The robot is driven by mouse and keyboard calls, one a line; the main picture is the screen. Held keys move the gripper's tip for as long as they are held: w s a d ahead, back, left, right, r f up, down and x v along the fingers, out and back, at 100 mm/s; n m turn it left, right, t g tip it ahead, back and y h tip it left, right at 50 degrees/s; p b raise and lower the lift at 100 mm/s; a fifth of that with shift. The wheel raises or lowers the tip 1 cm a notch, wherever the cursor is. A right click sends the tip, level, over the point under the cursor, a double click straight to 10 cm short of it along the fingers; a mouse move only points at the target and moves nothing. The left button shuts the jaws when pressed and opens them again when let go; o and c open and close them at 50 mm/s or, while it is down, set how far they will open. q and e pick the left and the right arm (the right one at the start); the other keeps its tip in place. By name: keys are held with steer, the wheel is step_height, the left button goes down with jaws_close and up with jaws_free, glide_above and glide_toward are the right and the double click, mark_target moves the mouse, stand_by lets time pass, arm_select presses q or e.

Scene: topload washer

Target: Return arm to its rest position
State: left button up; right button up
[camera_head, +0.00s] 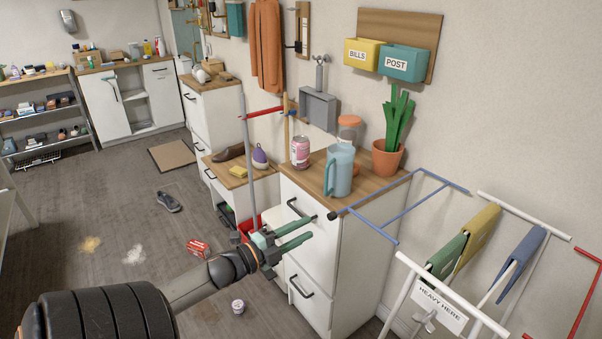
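My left arm (198,283) reaches in from the lower left, stretched forward and to the right over the floor. My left gripper (309,228) has two teal-green fingers, apart and roughly parallel, with nothing between them. It is open and points right, in front of the white drawer cabinet (305,256). I cannot tell whether the fingers touch the cabinet front. My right arm and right gripper are not in view. No washer shows in this view.
A blue jug (340,171), a pink can (300,152) and a potted plant (388,158) stand on the cabinet top.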

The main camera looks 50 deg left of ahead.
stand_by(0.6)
arm_select(q)
steer(key=s+d+f+n+g+y, duration=0.1)
steer(key=s+d+f+n+g, duration=0.1)
steer(key=s+d+f+n, duration=0.35)
steer(key=s+d+f+n+g, duration=0.2)
steer(key=d+f+n+g, duration=0.1)
steer(key=d+f, duration=0.55)
steer(key=s+d+f+n+g+h, duration=0.1)
steer(key=s+d+f+n+g, duration=0.1)
steer(key=d, duration=0.5)
steer(key=s+d+f+n+g+h, duration=0.1)
steer(key=s+d+f+n, duration=0.3)
steer(key=d, duration=0.4)
steer(key=shift+s+f+g, duration=0.5)
steer(key=shift+s+f, duration=0.4)
steer(key=shift+f, duration=0.05)
